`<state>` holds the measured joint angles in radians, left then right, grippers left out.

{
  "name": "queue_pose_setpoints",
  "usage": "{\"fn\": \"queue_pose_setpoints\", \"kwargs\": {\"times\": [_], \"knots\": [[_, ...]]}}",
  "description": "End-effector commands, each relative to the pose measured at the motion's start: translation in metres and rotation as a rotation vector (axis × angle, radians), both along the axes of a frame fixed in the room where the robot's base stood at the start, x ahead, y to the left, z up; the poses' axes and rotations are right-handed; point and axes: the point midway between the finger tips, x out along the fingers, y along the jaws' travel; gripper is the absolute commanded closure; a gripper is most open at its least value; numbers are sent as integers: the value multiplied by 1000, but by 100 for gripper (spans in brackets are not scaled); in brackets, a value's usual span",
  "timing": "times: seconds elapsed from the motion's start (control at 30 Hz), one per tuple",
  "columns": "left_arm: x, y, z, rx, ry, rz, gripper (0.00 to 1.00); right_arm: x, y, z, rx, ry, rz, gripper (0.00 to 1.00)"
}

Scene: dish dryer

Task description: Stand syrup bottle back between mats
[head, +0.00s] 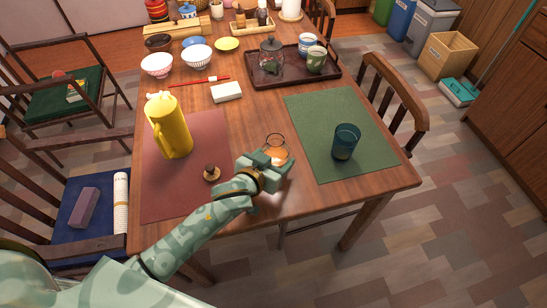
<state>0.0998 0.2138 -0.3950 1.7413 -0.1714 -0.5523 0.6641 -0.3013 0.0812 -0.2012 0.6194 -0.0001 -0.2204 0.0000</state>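A clear glass vessel with amber contents (277,155), which looks like the syrup bottle, is on the bare wood between the red mat (185,195) and the green mat (315,108). Its round rim shows at the top and it looks roughly upright. My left gripper (272,170) is right against its near side and hides its lower part. I cannot tell whether the fingers hold it. My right gripper is not in view.
A yellow pitcher (172,128) and a small brown-topped item (211,173) stand on the red mat. A dark teal glass (346,142) stands on the green mat. A white block (226,92) and a brown tray (328,76) are farther back.

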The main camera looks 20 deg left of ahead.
Motion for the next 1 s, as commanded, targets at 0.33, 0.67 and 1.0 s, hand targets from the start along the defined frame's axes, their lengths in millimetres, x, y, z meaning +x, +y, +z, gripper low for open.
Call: {"fn": "queue_pose_setpoints", "kwargs": {"times": [0.33, 0.67, 1.0], "knots": [[0, 0, -1, 1, -1, 1, 14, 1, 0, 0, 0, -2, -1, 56], [-1, 0, 4, 1, -2, 0, 14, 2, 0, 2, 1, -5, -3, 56], [-66, 13, 34, 0, -2, 1, 14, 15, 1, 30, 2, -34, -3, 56]]}}
